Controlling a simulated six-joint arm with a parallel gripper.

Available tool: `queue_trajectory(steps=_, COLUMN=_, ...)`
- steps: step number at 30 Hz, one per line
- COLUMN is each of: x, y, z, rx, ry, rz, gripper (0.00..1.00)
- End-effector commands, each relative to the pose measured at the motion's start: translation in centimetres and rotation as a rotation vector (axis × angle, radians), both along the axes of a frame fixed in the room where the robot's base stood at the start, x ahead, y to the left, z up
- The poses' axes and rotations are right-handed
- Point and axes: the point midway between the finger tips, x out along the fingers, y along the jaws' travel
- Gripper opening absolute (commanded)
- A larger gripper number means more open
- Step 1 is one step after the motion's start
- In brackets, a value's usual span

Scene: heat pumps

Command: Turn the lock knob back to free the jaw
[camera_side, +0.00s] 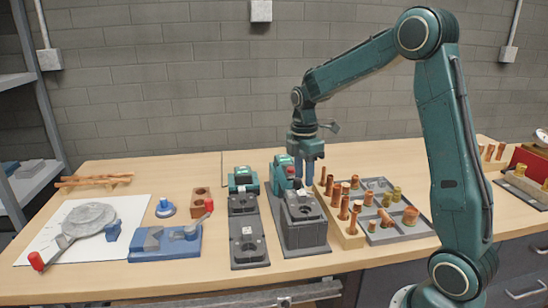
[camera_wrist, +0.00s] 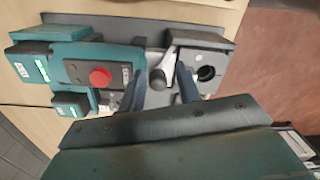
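My gripper (camera_side: 308,180) points down over the rear part of the right-hand grey-based machine. In the wrist view my gripper (camera_wrist: 160,88) is open, its two dark fingers apart. A light grey handle with a rounded end, seemingly the lock knob (camera_wrist: 158,78), shows between the fingers. I see gaps beside it, but cannot tell its depth relative to the fingertips. Left of it is a teal body (camera_wrist: 75,68) with a red button (camera_wrist: 100,77). Right of it is a grey block with a round dark hole (camera_wrist: 188,60), possibly the jaw; it also shows in the side view (camera_side: 302,208).
A similar machine (camera_side: 246,230) stands just left. A grey tray (camera_side: 405,232) and wooden rack (camera_side: 346,238) with several copper and brass fittings stand close on the right. A blue fixture (camera_side: 165,243) and a white sheet (camera_side: 130,213) lie further left. The bench front edge is close.

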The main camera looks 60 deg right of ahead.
Motion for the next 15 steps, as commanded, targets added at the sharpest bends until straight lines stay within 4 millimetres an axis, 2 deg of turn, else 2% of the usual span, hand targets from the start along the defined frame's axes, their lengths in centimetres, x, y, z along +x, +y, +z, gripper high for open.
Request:
queue_trajectory(steps=1, x=1.6, y=1.1, z=2.1, rx=-0.002, ry=-0.06, rz=0.056, gripper=0.34)
queue_trajectory(steps=15, x=1.2, y=0.9, z=4.4, rx=0.001, ry=-0.043, rz=0.043, gripper=0.34)
